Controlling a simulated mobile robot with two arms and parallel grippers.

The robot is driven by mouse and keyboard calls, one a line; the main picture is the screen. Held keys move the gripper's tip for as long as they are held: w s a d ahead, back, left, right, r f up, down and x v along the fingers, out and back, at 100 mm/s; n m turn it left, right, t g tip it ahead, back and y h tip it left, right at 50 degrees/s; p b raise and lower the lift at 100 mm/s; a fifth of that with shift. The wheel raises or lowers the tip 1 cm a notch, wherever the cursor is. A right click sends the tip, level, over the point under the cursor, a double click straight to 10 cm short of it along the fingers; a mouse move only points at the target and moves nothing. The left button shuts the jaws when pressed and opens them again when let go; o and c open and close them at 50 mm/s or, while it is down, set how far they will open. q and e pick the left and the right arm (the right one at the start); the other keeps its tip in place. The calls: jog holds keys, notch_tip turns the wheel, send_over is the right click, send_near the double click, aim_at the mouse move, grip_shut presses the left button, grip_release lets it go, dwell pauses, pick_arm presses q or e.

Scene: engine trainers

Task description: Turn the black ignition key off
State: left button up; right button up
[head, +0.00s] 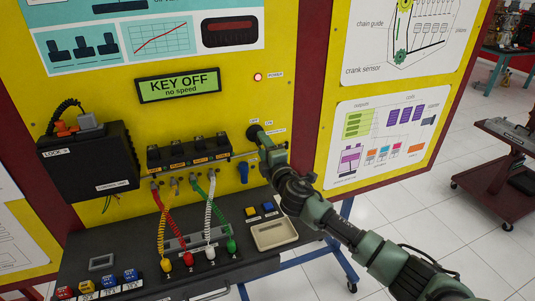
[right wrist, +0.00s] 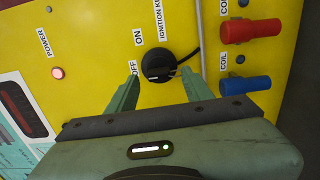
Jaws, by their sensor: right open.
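The black ignition key (right wrist: 157,67) is a round knob on the yellow panel, with ON and OFF labels to its left in the right wrist view. A pale mark shows low on the knob. My right gripper (right wrist: 160,72) is open, with one finger on each side of the knob; I cannot tell whether they touch it. In the head view the right gripper (head: 264,140) is at the panel and the key (head: 253,132) is partly hidden behind it. The display (head: 179,85) reads "KEY OFF, no speed". My left gripper is out of view.
A red plug (right wrist: 250,31) and a blue plug (right wrist: 246,83) stick out right of the key in the right wrist view. A power lamp (head: 257,77) glows red. Coiled leads and a beige tray (head: 274,234) are below, on the bench shelf.

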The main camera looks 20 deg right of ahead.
jog(key=s+b, duration=0.1)
jog(key=s, duration=0.5)
jog(key=shift+s, duration=0.15)
jog(key=shift+d, duration=0.1)
